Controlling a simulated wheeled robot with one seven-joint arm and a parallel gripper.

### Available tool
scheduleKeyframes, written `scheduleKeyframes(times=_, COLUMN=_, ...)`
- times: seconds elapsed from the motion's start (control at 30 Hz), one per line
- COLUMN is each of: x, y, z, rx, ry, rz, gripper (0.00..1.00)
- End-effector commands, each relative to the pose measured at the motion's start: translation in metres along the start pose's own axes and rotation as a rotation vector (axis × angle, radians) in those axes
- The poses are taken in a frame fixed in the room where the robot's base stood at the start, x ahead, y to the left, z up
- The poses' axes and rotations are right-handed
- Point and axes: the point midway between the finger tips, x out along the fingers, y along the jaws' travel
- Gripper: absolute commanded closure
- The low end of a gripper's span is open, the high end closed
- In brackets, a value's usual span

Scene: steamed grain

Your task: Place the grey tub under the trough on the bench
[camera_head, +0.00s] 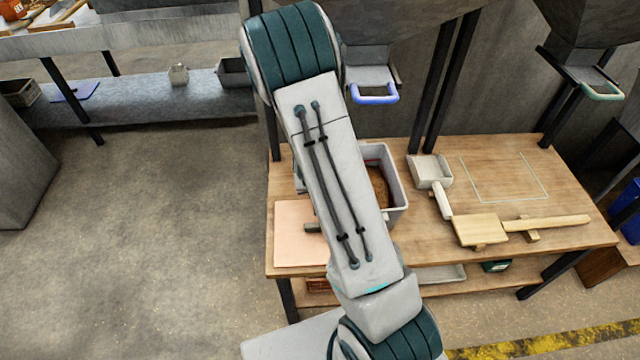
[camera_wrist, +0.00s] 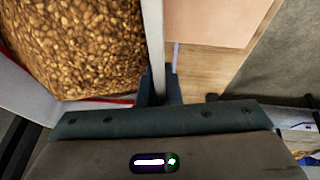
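The grey tub (camera_head: 397,180) stands at the bench's left part, largely hidden behind my arm, with brown grain inside. In the wrist view its pale wall (camera_wrist: 153,35) runs up the picture beside the grain (camera_wrist: 75,45). My gripper (camera_wrist: 160,88) has a dark finger on each side of that wall and looks closed on it. In the head view my gripper is mostly hidden by the arm. The wooden bench (camera_head: 420,235) carries a pale outlined rectangle (camera_head: 505,178) at right. A grey trough-like chute with a blue handle (camera_head: 375,95) hangs above the bench's back; another has a green handle (camera_head: 602,93).
A pink board (camera_head: 295,245) lies at the bench's front left. A pale scoop (camera_head: 431,170) and a wooden paddle-like tool (camera_head: 480,230) lie right of the tub. Dark posts (camera_head: 445,85) rise at the bench's back. The outlined rectangle is clear.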

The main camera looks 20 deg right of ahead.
Motion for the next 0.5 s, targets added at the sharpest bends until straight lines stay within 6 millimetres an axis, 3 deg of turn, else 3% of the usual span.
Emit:
scheduleKeyframes(times=0.23, x=0.022, y=-0.003, z=0.007, rx=-0.001, ry=0.005, rz=0.001, gripper=1.00)
scheduleKeyframes(times=0.5, x=0.024, y=-0.003, z=0.007, rx=-0.001, ry=0.009, rz=0.000, gripper=1.00)
